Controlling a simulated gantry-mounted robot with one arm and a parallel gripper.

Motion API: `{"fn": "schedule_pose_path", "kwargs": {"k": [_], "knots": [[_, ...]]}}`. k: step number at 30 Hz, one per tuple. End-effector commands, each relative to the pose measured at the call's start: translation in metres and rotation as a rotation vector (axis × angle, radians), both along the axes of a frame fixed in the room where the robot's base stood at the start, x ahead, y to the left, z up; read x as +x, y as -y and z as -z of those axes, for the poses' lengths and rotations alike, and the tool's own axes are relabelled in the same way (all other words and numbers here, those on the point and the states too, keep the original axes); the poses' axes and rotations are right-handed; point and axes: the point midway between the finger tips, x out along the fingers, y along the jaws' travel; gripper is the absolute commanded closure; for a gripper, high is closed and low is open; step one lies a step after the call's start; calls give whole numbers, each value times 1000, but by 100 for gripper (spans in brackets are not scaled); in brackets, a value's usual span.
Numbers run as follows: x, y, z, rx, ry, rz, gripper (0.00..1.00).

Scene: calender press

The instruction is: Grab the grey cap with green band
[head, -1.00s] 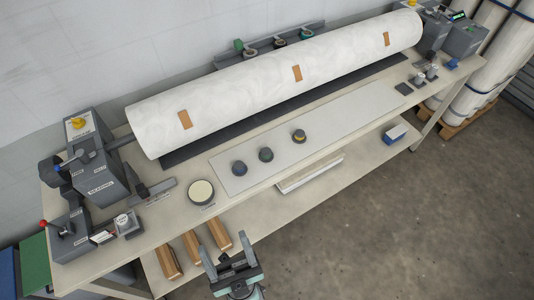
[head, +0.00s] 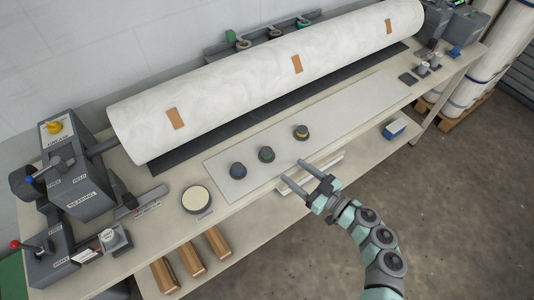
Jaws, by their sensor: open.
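Three grey caps stand in a row on the pale mat (head: 222,170) on the bench. The cap with the green band (head: 266,154) is in the middle. The cap with the blue band (head: 238,170) is to its left, and the cap with the yellow band (head: 301,132) is to its right. My gripper (head: 291,171) is open and empty, in front and to the right of the green-banded cap, with its fingers pointing up-left toward the row. It appears apart from all three caps; its height above the bench is hard to tell.
A large white roll (head: 270,75) lies along the back of the bench. A round cream-topped dish (head: 197,199) stands left of the mat. A grey machine with levers (head: 75,175) fills the left end. The mat's right part is clear.

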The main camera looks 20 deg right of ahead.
Motion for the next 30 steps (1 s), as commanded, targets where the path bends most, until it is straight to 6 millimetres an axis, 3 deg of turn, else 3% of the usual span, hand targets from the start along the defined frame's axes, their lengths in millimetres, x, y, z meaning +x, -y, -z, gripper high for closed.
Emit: {"fn": "schedule_pose_path", "kwargs": {"k": [6,14,22,30], "knots": [[32,-13,1,4,-1,2,41],[53,-23,2,3,0,1,41],[87,-38,7,5,0,0,41],[97,-42,7,5,-2,1,41]]}}
